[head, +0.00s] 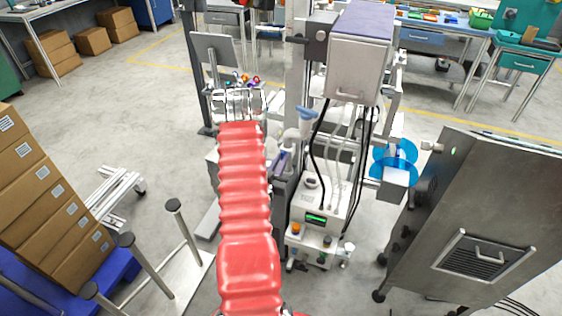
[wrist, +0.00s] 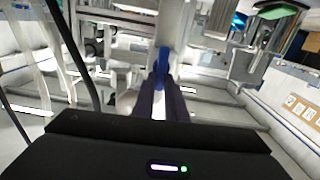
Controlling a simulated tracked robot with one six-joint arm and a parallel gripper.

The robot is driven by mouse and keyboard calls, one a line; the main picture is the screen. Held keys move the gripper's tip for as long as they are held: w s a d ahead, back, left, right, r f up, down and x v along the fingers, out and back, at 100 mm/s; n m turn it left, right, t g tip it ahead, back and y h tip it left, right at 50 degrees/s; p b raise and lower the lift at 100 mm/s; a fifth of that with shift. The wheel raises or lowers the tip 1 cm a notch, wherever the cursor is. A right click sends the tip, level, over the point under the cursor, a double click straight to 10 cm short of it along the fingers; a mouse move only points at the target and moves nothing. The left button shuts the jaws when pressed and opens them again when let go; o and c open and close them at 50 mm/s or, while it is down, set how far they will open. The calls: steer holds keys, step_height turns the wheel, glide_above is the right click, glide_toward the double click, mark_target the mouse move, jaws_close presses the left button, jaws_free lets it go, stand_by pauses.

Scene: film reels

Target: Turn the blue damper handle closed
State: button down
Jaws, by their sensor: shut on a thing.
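The blue damper handle (wrist: 162,58) shows in the wrist view as a narrow upright blue piece at the tips of my fingers. My gripper (wrist: 161,82) is shut on it, with one dark finger on each side. The fingers hide its lower part, and its turn angle is hard to read. In the head view my red-sleeved arm reaches forward, and I cannot make out the handle or the fingertips there.
A machine with a grey box (head: 356,70), hanging black cables and blue discs (head: 394,163) stands right of my arm. A large grey cabinet (head: 475,215) is at the right. Stacked cartons (head: 45,190) are at the left. Open floor lies at the back left.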

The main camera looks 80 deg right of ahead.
steer(key=shift+w, duration=0.1)
steer(key=n, duration=0.6)
steer(key=w+f+n, duration=0.1)
steer(key=n, duration=1)
steer(key=shift+w+f+n, duration=0.3)
steer(key=shift+w+f, duration=0.1)
steer(key=c, duration=1.8)
jaws_free()
steer(key=shift+s, duration=0.1)
steer(key=w+a, duration=0.1)
steer(key=a, duration=1.2)
steer(key=shift+w+a, duration=0.15)
steer(key=shift+a, duration=0.2)
